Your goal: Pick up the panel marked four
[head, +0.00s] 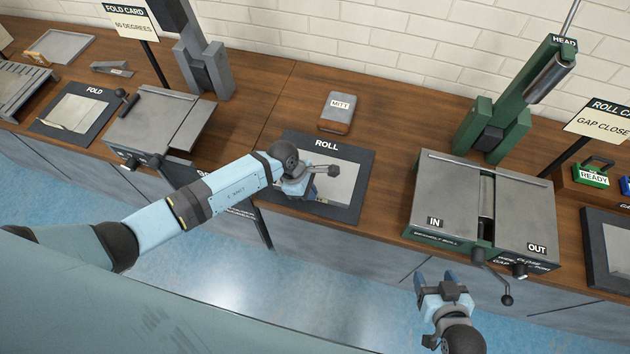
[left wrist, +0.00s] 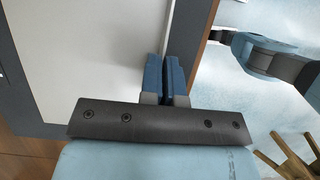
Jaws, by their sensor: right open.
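A pale grey panel (head: 343,187) lies on the dark mat labelled ROLL. No number is readable on it from here. My left gripper (head: 312,193) points down at the panel's front part and hides some of it. In the left wrist view the panel (left wrist: 90,50) fills the upper left. The blue fingers of the left gripper (left wrist: 166,75) are close together, with the panel's long edge running in between them, and look shut on that edge. My right gripper (head: 437,280) is open and empty over the floor, in front of the green machine.
The ROLL mat (head: 363,163) lies on the wooden bench. A grey block labelled MITT (head: 338,112) stands behind it. The IN/OUT roller machine (head: 450,180) is to the right, with a crank (head: 507,298) projecting over the front. The FOLD mat (head: 47,128) and a folding machine (head: 155,120) are left.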

